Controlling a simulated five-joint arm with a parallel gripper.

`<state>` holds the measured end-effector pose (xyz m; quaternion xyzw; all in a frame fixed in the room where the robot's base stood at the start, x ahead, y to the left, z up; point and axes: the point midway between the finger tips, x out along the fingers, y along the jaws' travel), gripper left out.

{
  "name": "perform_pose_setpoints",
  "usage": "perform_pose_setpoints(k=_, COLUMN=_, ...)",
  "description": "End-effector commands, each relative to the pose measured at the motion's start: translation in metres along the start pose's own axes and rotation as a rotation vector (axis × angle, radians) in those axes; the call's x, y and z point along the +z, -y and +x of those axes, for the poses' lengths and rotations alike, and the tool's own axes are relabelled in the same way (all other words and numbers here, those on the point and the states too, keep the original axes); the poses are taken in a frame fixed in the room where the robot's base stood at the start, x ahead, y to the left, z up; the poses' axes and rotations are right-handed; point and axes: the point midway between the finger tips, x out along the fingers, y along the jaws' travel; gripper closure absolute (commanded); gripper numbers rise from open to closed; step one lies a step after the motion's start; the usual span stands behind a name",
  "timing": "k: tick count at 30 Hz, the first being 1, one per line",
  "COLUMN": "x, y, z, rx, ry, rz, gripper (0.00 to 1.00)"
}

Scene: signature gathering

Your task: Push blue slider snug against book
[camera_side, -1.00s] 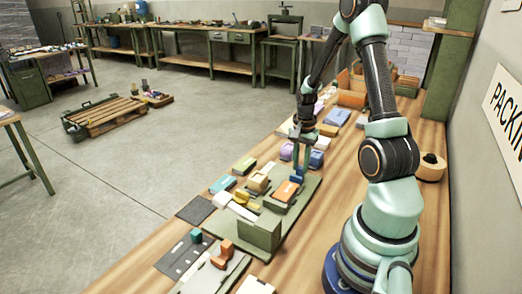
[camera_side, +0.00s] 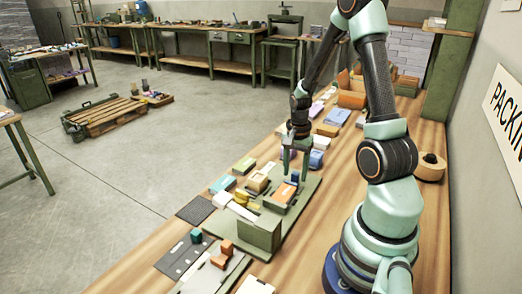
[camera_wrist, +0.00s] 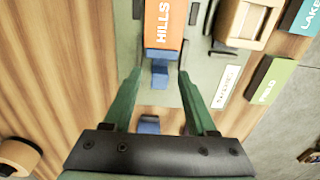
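The orange book, lettered HILLS (camera_wrist: 164,22), lies on the green board (camera_wrist: 190,75); it also shows in the side view (camera_side: 284,193). The blue slider (camera_wrist: 160,74) is at the book's near end in the wrist view, beside its pale edge; I cannot tell whether they touch. In the side view the slider (camera_side: 295,176) is just beyond the book. My gripper (camera_wrist: 157,72) is open, its two green fingers well apart, with the slider between the tips and no finger visibly touching it. In the side view my gripper (camera_side: 295,172) is low over the board's far end.
Another blue block (camera_wrist: 148,125) shows nearer the palm. A green FIELD book (camera_wrist: 268,80), a tan block (camera_wrist: 247,20) and a white label strip (camera_wrist: 227,87) lie to the right. Bare wood (camera_wrist: 60,80) is free on the left. A green upright block (camera_side: 260,235) stands at the board's near end.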

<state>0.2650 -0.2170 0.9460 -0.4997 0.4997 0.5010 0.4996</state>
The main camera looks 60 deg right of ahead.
Motion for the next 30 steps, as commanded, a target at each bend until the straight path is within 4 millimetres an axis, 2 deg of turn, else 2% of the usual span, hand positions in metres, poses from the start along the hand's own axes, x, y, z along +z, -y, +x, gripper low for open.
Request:
perform_pose_setpoints(k=5, x=-0.001, y=0.000, z=-0.005, rx=-0.002, ry=-0.002, rz=0.001, gripper=0.43)
perform_pose_setpoints(k=8, x=-0.001, y=0.001, z=-0.015, rx=-0.004, ry=-0.003, rz=0.001, gripper=0.43)
perform_pose_setpoints(k=21, x=-0.001, y=0.001, z=-0.097, rx=-0.005, ry=-0.004, rz=0.000, gripper=0.43)
perform_pose_setpoints(k=25, x=0.000, y=0.001, z=-0.112, rx=-0.003, ry=-0.002, rz=0.000, gripper=0.43)
perform_pose_setpoints(k=30, x=0.000, y=0.000, z=-0.120, rx=-0.001, ry=0.000, rz=0.000, gripper=0.43)
